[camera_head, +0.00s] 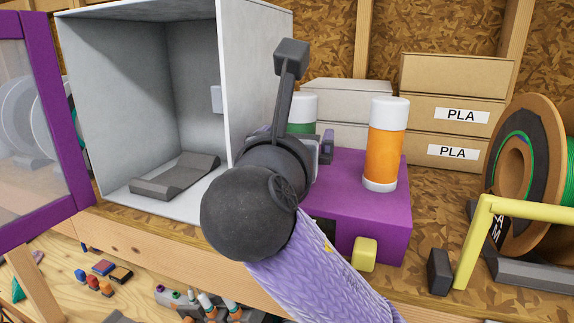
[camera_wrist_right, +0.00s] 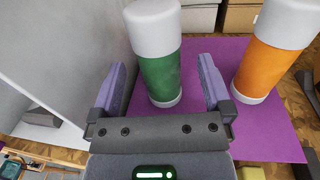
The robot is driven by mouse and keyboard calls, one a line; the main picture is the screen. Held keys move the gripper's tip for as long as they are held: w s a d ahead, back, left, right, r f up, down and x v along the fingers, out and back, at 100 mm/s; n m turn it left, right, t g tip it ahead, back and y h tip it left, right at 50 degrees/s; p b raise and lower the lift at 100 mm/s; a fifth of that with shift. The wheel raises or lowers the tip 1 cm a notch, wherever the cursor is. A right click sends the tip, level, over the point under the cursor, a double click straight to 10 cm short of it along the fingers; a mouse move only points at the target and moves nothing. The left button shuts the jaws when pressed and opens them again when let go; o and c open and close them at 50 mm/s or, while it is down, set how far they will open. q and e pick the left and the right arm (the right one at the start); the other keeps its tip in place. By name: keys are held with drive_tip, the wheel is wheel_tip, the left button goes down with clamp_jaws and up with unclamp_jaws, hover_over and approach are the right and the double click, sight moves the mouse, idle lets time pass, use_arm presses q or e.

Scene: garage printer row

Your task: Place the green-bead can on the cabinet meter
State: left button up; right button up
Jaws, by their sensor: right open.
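The green-bead can (camera_head: 301,127) has a white lid and stands upright on the purple box (camera_head: 393,215), partly hidden behind my right wrist in the head view. My right gripper (camera_wrist_right: 163,88) is open, with one purple finger on each side of the green can (camera_wrist_right: 160,70) and a visible gap at both sides. The dark grey device on the floor of the open grey cabinet (camera_head: 228,100) looks like the cabinet meter (camera_head: 175,178); its top is empty. My left gripper is out of view.
An orange can (camera_head: 386,145) with a white lid stands on the purple box, right of the green can; it also shows in the wrist view (camera_wrist_right: 268,60). The purple-framed cabinet door (camera_head: 45,130) is swung open at left. PLA boxes (camera_head: 455,115) stand behind. A yellow frame (camera_head: 478,235) is at right.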

drive_tip(key=s+a+b, duration=0.1)
drive_tip(key=s+b, duration=0.1)
drive_tip(key=s, duration=0.5)
drive_tip(key=shift+a, duration=0.15)
